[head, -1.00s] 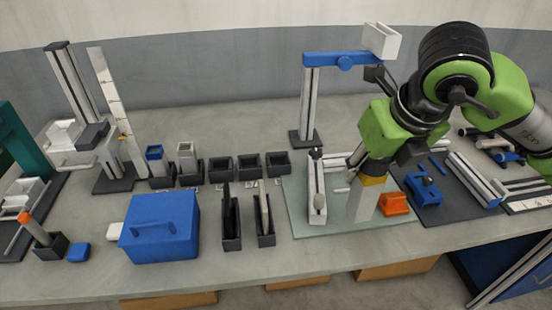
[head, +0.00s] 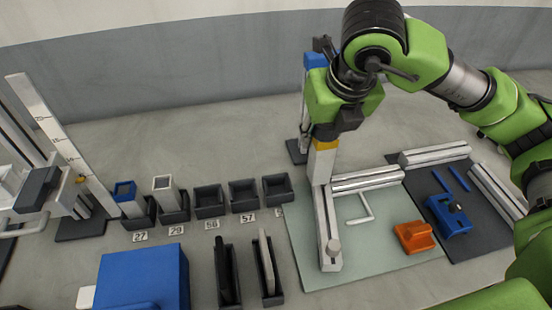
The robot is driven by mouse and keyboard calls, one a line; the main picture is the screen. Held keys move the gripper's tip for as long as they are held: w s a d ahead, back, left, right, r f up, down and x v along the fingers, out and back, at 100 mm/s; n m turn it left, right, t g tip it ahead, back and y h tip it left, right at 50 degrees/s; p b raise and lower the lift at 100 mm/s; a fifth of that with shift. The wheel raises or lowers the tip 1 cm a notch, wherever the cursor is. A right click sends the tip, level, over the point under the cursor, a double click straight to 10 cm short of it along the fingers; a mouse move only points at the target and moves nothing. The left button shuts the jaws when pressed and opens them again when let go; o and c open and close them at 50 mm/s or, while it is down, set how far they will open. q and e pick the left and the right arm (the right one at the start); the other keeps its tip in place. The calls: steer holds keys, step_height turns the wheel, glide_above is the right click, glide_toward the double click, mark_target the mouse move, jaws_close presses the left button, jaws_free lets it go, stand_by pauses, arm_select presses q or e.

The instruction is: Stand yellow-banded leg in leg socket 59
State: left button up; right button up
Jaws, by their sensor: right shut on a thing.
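The yellow-banded leg (head: 321,165) is a pale upright post with a yellow band near its top. My right gripper (head: 327,130) is shut on its top end and holds it upright. Its lower end shows over the back of a white rail on the pale green mat; I cannot tell how high it hangs. The rightmost dark socket (head: 277,189) in the row is empty, just left of the leg. Its label (head: 281,212) is partly cut off and unreadable, so I cannot confirm 59. My left gripper is not in view.
Empty sockets 56 (head: 209,203) and 57 (head: 243,197) are left of it; sockets 27 and 29 hold legs. Two dark holders stand in front. The green mat (head: 370,262) carries rails and an orange block (head: 414,236). A blue-topped stand (head: 304,100) rises behind the leg.

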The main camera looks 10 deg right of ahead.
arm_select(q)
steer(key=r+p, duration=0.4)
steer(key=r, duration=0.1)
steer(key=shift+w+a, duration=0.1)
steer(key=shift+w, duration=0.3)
arm_select(e)
steer(key=w+a+f, duration=0.5)
steer(key=a+f, duration=0.2)
steer(key=f, duration=0.4)
steer(key=shift+w+a, duration=0.15)
steer(key=shift+w, duration=0.25)
steer(key=shift+f, duration=0.1)
steer(key=o, duration=1.3)
steer(key=shift+c, duration=0.2)
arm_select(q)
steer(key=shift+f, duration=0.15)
arm_select(e)
steer(key=shift+o, duration=0.5)
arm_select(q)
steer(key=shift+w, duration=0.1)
